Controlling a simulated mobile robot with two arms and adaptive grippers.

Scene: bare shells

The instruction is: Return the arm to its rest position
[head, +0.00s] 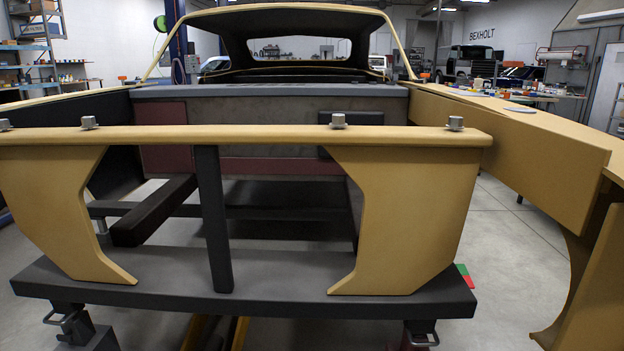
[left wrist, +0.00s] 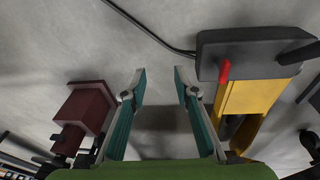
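My left gripper (left wrist: 160,82) shows in the left wrist view. Its two teal fingers stand apart with nothing between them, over bare grey floor. Neither of my grippers nor my arms shows in the head view. My right gripper is in no view.
A tan bare car shell (head: 310,135) fills the head view close in front, with several bolts on its crossbar and a tan panel at right. Grey floor (head: 505,240) is open at right. Near my left gripper are a yellow stand (left wrist: 245,97), a maroon block (left wrist: 84,107) and a black cable (left wrist: 150,32).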

